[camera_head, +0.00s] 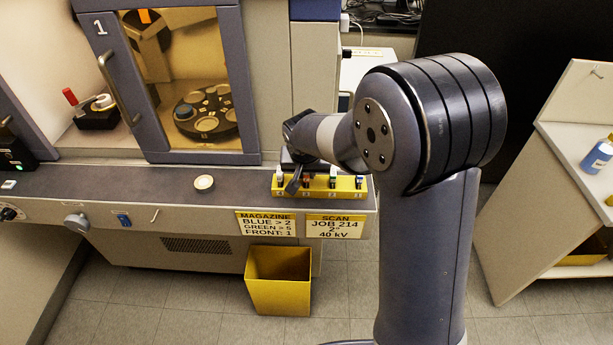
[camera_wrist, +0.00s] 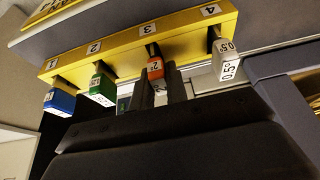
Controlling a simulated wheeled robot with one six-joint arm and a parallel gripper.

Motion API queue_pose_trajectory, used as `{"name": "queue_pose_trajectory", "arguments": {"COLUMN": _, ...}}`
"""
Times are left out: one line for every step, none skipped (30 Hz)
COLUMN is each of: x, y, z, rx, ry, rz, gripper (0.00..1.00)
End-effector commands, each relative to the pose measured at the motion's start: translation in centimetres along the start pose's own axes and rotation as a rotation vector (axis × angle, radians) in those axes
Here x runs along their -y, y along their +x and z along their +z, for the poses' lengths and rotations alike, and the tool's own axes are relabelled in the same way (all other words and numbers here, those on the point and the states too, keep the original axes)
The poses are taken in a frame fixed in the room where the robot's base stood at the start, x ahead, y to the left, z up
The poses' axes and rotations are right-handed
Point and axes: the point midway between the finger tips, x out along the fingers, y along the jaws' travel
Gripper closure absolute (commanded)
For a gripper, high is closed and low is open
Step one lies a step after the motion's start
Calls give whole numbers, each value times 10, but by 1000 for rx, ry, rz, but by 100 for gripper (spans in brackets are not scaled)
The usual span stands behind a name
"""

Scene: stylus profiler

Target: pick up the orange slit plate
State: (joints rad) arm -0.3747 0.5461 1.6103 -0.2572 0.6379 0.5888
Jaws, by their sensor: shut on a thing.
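The orange slit plate (camera_wrist: 155,69) is in the wrist view, at slot 3 of the yellow rack (camera_wrist: 118,56). Its stem still reaches into the slot. My gripper (camera_wrist: 162,85) is shut on it, one dark finger on each side, hiding part of its label. In the head view my gripper (camera_head: 294,184) is over the left part of the yellow rack (camera_head: 343,194); I cannot clearly make out the orange plate there.
Neighbours in the rack are a green plate (camera_wrist: 102,88) at slot 2, a blue plate (camera_wrist: 60,102) at slot 1 and a white 0.5° plate (camera_wrist: 225,60) at slot 4. A yellow bin (camera_head: 278,285) stands below the bench. A small round dish (camera_head: 204,183) lies left of the rack.

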Motion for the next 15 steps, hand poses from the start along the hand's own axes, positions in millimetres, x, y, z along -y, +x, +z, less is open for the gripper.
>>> {"name": "queue_pose_trajectory", "arguments": {"x": 0, "y": 0, "z": 0, "rx": 0, "ry": 0, "rz": 0, "gripper": 96}}
{"name": "queue_pose_trajectory", "arguments": {"x": 0, "y": 0, "z": 0, "rx": 0, "ry": 0, "rz": 0, "gripper": 98}}
{"name": "queue_pose_trajectory", "arguments": {"x": 0, "y": 0, "z": 0, "rx": 0, "ry": 0, "rz": 0, "gripper": 100}}
{"name": "queue_pose_trajectory", "arguments": {"x": 0, "y": 0, "z": 0, "rx": 0, "ry": 0, "rz": 0, "gripper": 100}}
{"name": "queue_pose_trajectory", "arguments": {"x": 0, "y": 0, "z": 0, "rx": 0, "ry": 0, "rz": 0, "gripper": 100}}
{"name": "queue_pose_trajectory", "arguments": {"x": 0, "y": 0, "z": 0, "rx": 0, "ry": 0, "rz": 0, "gripper": 100}}
{"name": "queue_pose_trajectory", "arguments": {"x": 0, "y": 0, "z": 0, "rx": 0, "ry": 0, "rz": 0, "gripper": 100}}
{"name": "queue_pose_trajectory", "arguments": {"x": 0, "y": 0, "z": 0, "rx": 0, "ry": 0, "rz": 0, "gripper": 100}}
{"name": "queue_pose_trajectory", "arguments": {"x": 0, "y": 0, "z": 0, "rx": 0, "ry": 0, "rz": 0, "gripper": 100}}
{"name": "queue_pose_trajectory", "arguments": {"x": 0, "y": 0, "z": 0, "rx": 0, "ry": 0, "rz": 0, "gripper": 100}}
{"name": "queue_pose_trajectory", "arguments": {"x": 0, "y": 0, "z": 0, "rx": 0, "ry": 0, "rz": 0, "gripper": 100}}
{"name": "queue_pose_trajectory", "arguments": {"x": 0, "y": -1, "z": -1, "rx": -1, "ry": 0, "rz": 0, "gripper": 100}}
{"name": "queue_pose_trajectory", "arguments": {"x": 0, "y": -2, "z": -1, "rx": -1, "ry": 0, "rz": 0, "gripper": 100}}
{"name": "queue_pose_trajectory", "arguments": {"x": 0, "y": -4, "z": -2, "rx": -2, "ry": 0, "rz": -1, "gripper": 100}}
{"name": "queue_pose_trajectory", "arguments": {"x": 0, "y": -8, "z": -4, "rx": -4, "ry": 1, "rz": -1, "gripper": 100}}
